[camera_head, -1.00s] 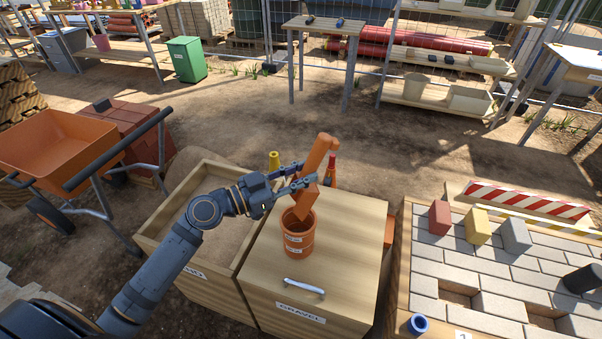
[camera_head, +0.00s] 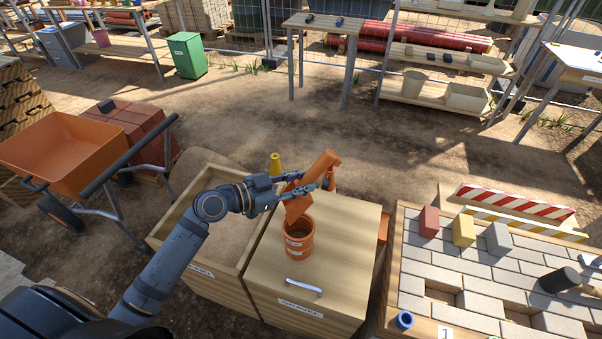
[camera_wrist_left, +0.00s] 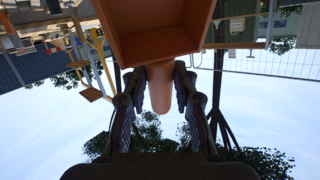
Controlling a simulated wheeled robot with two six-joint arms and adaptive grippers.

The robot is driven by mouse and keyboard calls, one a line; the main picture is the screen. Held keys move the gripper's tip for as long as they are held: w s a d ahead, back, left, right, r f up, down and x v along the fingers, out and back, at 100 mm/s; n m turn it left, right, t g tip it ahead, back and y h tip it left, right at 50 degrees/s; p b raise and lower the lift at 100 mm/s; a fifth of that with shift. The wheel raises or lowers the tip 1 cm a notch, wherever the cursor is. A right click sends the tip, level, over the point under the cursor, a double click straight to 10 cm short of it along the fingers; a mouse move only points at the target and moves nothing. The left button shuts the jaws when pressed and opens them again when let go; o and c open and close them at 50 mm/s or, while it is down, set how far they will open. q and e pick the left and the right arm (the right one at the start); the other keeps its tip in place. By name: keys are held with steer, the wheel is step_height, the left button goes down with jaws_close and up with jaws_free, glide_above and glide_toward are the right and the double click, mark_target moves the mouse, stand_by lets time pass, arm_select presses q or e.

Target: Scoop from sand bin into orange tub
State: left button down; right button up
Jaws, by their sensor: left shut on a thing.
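My left gripper (camera_head: 316,182) is shut on the handle of an orange scoop (camera_head: 297,207). The scoop is tilted, with its box end down, close above the mouth of the orange tub (camera_head: 298,246). In the left wrist view the scoop's box (camera_wrist_left: 155,38) shows bare orange inner walls, with no sand seen, and the handle sits between my fingers (camera_wrist_left: 160,88). The tub stands upright on the closed gravel bin lid; its inside is dark and its contents cannot be told. The open sand bin (camera_head: 240,272) is at the left, partly behind my arm. My right gripper is not in view.
The gravel bin's lid (camera_head: 345,230) has a pale handle. A yellow cone-like thing (camera_head: 276,165) stands behind the bins. An orange wheelbarrow (camera_head: 65,150) is at left. A paving table (camera_head: 480,265) with blocks and a mallet is at right. Open dirt lies beyond.

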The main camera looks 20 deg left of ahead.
mark_target(309, 171)
arm_select(q)
steer(key=shift+r+m+g+y+p, duration=0.2)
steer(key=shift+r+g+y+p, duration=0.9)
steer(key=shift+p, duration=1.85)
steer(key=shift+r+m+g+y+p, duration=0.2)
steer(key=shift+r+g+y+p, duration=0.45)
steer(key=shift+r+p, duration=1.55)
step_height(309, 171, down, 2)
steer(key=shift+y+p, duration=0.35)
steer(key=shift+p, duration=0.35)
step_height(309, 171, down, 2)
steer(key=shift+f+b, duration=0.2)
steer(key=shift+b, duration=1.05)
steer(key=shift+r, duration=0.2)
